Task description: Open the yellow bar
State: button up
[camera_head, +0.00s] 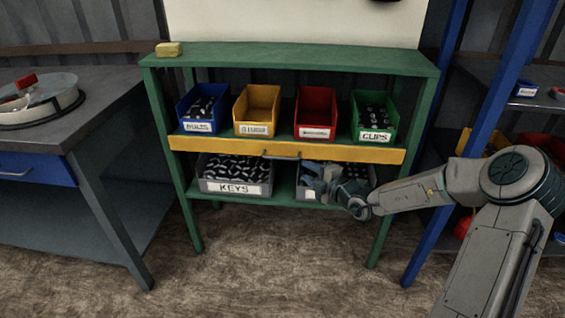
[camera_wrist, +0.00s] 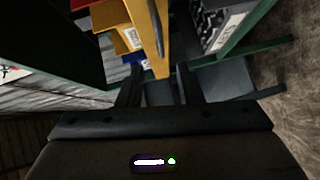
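The yellow bar (camera_head: 213,147) runs across the front of the green shelf unit (camera_head: 290,55), below the upper row of bins. A dark handle (camera_head: 282,156) is fixed near its middle. My gripper (camera_head: 312,176) is just below the bar, to the right of the handle, in front of the lower shelf. In the wrist view, the bar (camera_wrist: 147,38) and its handle (camera_wrist: 157,30) lie ahead of my gripper (camera_wrist: 157,86). Its two dark fingers are apart with nothing seen held between them. I cannot tell whether a finger touches the bar.
Blue (camera_head: 201,110), yellow (camera_head: 256,108), red (camera_head: 315,112) and green bins (camera_head: 374,115) stand above the bar. A grey KEYS bin (camera_head: 234,175) is below it. A workbench (camera_head: 100,100) stands left; a blue rack post (camera_head: 480,140) rises right. The floor in front is clear.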

aim_at(284, 159)
jog(key=b+x, duration=0.3)
jog(key=x, duration=0.9)
jog(key=shift+w+a, duration=0.15)
jog(key=shift+a, duration=0.15)
jog(key=shift+c, duration=0.3)
grip_shut()
